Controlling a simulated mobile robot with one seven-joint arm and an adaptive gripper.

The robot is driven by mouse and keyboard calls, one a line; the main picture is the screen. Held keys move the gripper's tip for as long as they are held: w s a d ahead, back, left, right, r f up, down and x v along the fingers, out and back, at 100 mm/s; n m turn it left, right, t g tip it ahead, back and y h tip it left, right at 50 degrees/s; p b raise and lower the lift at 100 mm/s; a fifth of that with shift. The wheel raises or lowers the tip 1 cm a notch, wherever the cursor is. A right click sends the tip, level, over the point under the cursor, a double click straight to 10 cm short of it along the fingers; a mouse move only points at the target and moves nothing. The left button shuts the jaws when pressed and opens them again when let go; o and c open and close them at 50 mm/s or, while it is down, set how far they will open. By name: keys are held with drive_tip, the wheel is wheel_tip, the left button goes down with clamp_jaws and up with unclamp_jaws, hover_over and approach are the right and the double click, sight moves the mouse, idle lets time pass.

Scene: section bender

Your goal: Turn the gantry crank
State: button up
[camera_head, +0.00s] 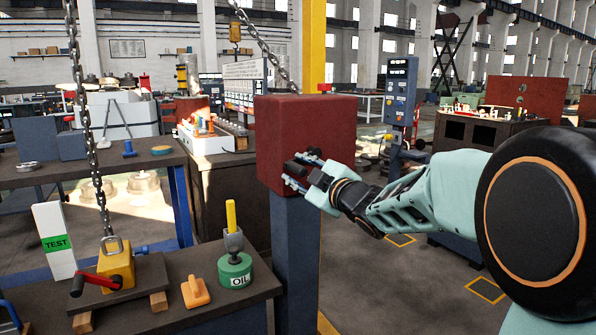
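A dark red box (290,118) sits on a blue post (296,250) in the middle of the view. My gripper (301,174) is at the lower right of the box's front face, reaching in from the right. A short black bar or handle (295,168) shows between its fingers; it may be the crank, but the fingers hide most of it. I cannot tell whether the fingers are closed on it.
A chain (90,150) hangs down to the yellow block. Open floor (385,300) lies right of the post, below my arm.

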drive_tip(key=v, duration=1.2)
idle(0.3)
